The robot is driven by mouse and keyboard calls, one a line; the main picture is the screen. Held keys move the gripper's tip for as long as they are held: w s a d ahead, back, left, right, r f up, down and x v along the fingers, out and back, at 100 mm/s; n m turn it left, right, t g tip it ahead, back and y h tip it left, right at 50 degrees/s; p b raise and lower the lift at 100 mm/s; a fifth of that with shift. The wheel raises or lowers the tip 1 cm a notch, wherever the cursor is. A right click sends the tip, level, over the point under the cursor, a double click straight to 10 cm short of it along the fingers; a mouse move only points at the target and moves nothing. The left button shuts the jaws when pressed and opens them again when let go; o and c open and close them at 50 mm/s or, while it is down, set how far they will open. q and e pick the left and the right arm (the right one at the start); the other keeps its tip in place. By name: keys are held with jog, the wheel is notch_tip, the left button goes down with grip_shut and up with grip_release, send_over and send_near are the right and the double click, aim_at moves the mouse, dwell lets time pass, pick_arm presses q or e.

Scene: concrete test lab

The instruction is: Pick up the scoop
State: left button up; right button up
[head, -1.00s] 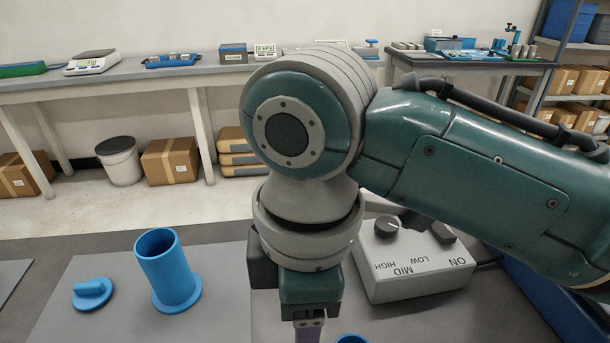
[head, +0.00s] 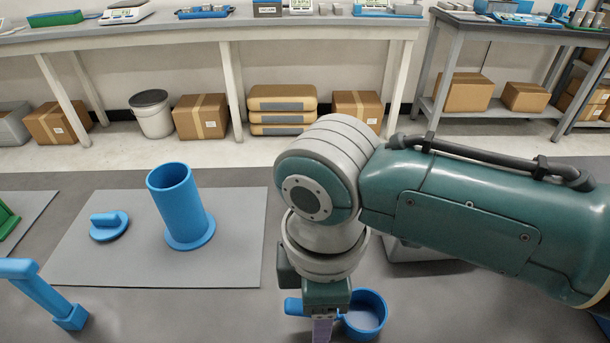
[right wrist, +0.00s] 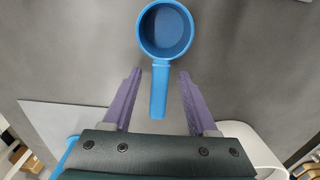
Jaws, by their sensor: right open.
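The scoop (head: 366,314) is a blue round cup with a straight handle, lying on the dark grey table at the bottom of the head view. In the right wrist view the scoop (right wrist: 166,32) has its cup beyond the fingertips and its handle pointing back between them. My right gripper (right wrist: 157,75) is open, with one purple finger on each side of the handle and a gap on both sides. In the head view my right gripper (head: 322,330) hangs down over the handle and hides part of it. My left gripper is not in view.
A blue cylinder with a flange (head: 182,207) and a blue knobbed lid (head: 109,226) stand on a light grey mat (head: 120,275) to the left. A blue bar-shaped object (head: 45,292) is at the lower left. A grey control box (head: 425,252) is partly hidden behind my right arm.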

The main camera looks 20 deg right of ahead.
grip_shut()
dwell(0.4)
dwell(1.0)
